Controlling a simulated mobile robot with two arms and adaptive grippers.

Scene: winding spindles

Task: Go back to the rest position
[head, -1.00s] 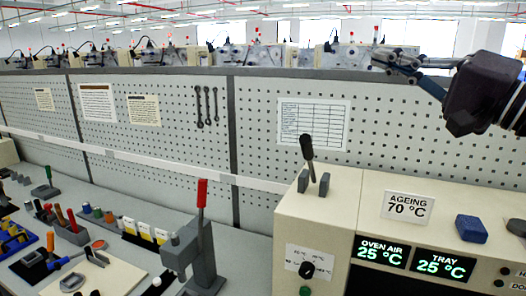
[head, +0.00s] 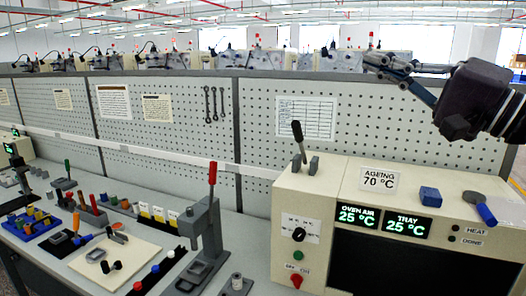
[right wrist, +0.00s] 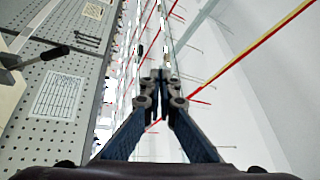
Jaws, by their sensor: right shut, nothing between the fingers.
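My right gripper (head: 367,62) is raised at the upper right of the head view, in front of the top edge of the pegboard. Its arm comes in from the right edge. In the right wrist view its fingers (right wrist: 160,75) are together with nothing between them. My left gripper does not show in either view.
An oven-like cabinet (head: 340,172) with a black-handled lever (head: 297,132) stands at the right, below my right gripper. A red-handled press (head: 205,225) stands left of it. Small tools and a blue tray (head: 25,226) lie on the bench. The pegboard (head: 170,105) closes off the back.

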